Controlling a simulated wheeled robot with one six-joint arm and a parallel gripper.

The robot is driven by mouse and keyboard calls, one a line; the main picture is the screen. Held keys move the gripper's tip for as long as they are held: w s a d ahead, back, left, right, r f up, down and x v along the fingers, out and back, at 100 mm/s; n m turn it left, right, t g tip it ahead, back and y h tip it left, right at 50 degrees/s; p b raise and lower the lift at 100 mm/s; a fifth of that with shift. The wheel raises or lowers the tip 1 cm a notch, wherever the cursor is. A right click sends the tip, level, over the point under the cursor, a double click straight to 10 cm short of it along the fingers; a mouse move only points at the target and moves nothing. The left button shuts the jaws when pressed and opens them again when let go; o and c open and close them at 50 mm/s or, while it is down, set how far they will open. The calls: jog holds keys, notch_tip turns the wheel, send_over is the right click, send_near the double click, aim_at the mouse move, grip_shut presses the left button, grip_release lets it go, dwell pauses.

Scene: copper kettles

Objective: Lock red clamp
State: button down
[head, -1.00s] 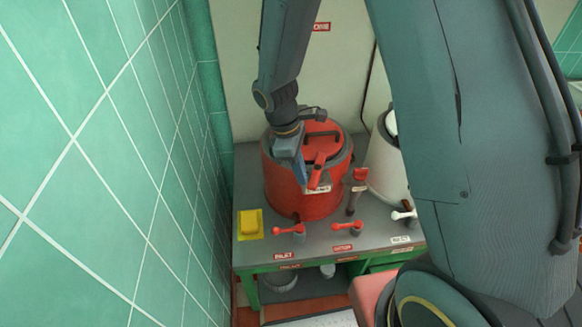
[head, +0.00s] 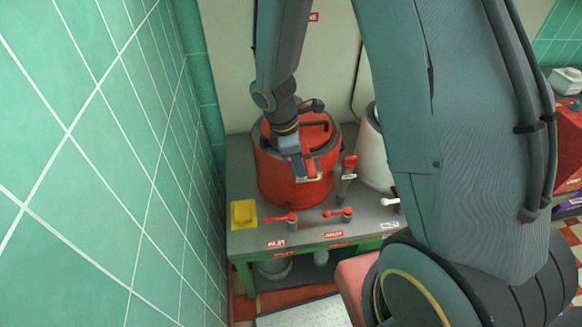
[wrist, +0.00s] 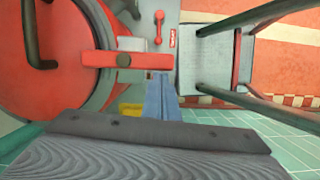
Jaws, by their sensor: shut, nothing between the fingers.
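The red kettle (head: 285,188) stands on the grey bench (head: 318,222); its lid has a dark handle, which also shows at the left in the wrist view (wrist: 36,40). The red clamp (wrist: 105,60) is a flat red bar with a dark round pivot, lying across the kettle's rim in the wrist view. My gripper (wrist: 158,80) is shut and empty, its blue fingers at the bar's right end; I cannot tell whether they touch it. In the head view my gripper (head: 300,172) is at the kettle's front rim and partly hides the clamp.
A white kettle (head: 372,158) stands to the right, partly behind my arm. A green tiled wall (head: 90,150) is close on the left.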

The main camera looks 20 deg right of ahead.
dwell(0.3)
jog(key=a+r+b, duration=0.2)
jog(key=a+r, duration=0.4)
jog(key=r, duration=0.3)
jog(key=shift+w+a+r, duration=0.15)
jog(key=shift+w+r, duration=0.2)
jog(key=shift+r, duration=0.05)
dwell(0.3)
jog(key=s+d+f+m+t+y+b, duration=0.2)
jog(key=s+d+m+b, duration=0.2)
jog(key=s+d+m, duration=0.4)
jog(key=m, duration=0.7)
jog(key=shift+f+m+y+b, duration=0.3)
jog(key=shift+m+y+b, duration=0.05)
jog(key=shift+m+y, duration=0.05)
